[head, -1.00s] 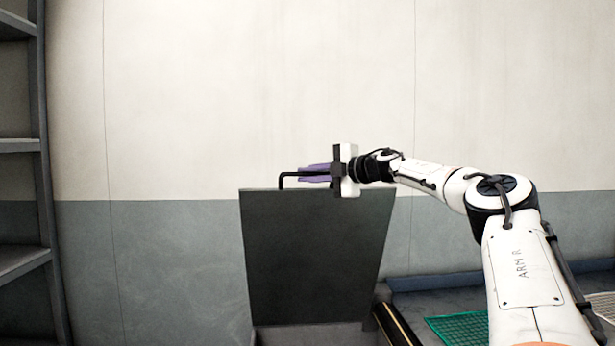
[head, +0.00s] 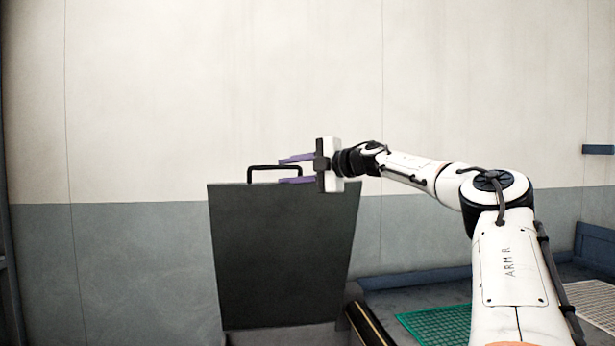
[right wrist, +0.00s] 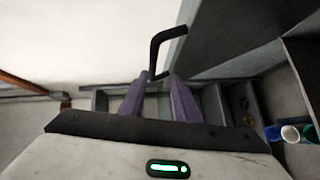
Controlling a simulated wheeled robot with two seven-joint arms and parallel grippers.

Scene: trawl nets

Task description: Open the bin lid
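The dark bin lid (head: 282,255) stands raised, near upright, in the head view. Its black bar handle (head: 274,168) is on the top edge, and the handle also shows in the right wrist view (right wrist: 157,50). My left gripper is in neither view.
A green mesh mat (head: 435,324) and a white grid panel (head: 592,305) lie at the lower right. A plain wall stands behind the lid. Blue and white cylinders (right wrist: 290,133) show at the right in the wrist view.

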